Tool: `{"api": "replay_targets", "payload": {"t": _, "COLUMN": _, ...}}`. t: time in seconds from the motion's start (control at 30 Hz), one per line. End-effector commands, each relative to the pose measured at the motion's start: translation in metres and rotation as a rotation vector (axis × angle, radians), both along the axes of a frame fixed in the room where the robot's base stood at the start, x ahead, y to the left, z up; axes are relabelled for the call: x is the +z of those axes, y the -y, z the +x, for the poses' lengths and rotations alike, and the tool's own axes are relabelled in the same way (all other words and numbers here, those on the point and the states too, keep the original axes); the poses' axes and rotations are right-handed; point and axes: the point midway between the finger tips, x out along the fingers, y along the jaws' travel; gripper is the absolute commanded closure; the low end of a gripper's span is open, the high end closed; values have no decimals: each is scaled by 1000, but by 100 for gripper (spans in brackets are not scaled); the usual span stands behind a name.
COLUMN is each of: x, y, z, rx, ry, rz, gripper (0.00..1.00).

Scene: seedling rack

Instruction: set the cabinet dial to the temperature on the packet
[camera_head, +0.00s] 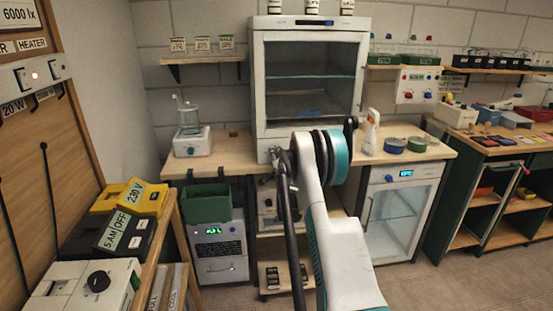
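A tall white cabinet (259,100) with a glass door stands on the bench in the middle, with a small blue display on its top strip. A lower white cabinet (437,185) with a glass door and a lit display stands under the bench on the right. I cannot tell which has the task's dial; no temperature dial is clearly readable. Small coloured packets (493,140) lie on the right-hand bench, their print too small to read. My arm rises in front of the tall cabinet. A dark part beside its teal-ringed joint may belong to my gripper; its fingers cannot be made out.
A white box with a black knob (98,281) and yellow and black labelled boxes sit on the left shelf. A spray bottle (371,132) and tape-like rolls (394,146) stand on the bench. A green bin (207,202) is below. Floor at lower right is clear.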

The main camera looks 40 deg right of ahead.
Motion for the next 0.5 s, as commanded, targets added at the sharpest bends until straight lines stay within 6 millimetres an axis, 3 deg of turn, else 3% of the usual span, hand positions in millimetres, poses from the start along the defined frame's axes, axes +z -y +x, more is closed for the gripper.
{"api": "replay_targets", "payload": {"t": 0.5, "x": 0, "y": -48, "z": -78, "rx": 0, "ry": 0, "rz": 0, "gripper": 50}}
